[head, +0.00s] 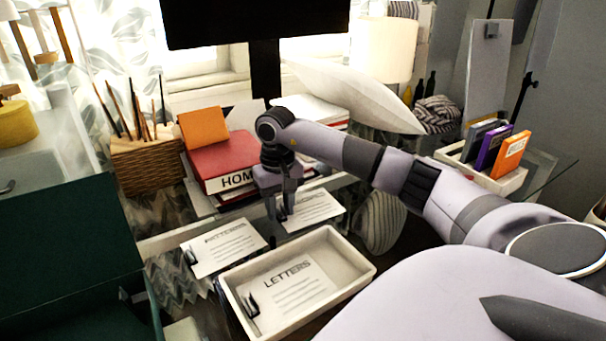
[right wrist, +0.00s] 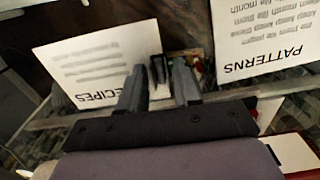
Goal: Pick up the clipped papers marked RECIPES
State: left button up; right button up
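The clipped papers marked RECIPES (head: 313,208) lie flat on the glass surface, just behind the white tray. In the right wrist view, the RECIPES papers (right wrist: 100,62) show at the left, upside down, with the heading partly hidden by a finger. My right gripper (head: 279,214) points down at the papers' left edge. In the right wrist view, my right gripper (right wrist: 159,88) is open. A black clip (right wrist: 157,68) at the papers' edge shows between its fingers; I cannot tell whether they touch it. My left gripper is not in view.
Papers marked PATTERNS (right wrist: 265,45) lie beside; they also show in the head view (head: 224,248). A white tray (head: 362,272) holds LETTERS papers (head: 290,292). Behind stand a red book (head: 222,157) and a woven pencil basket (head: 147,165). A box of coloured cases (head: 509,184) is right.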

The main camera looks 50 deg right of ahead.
grip_shut()
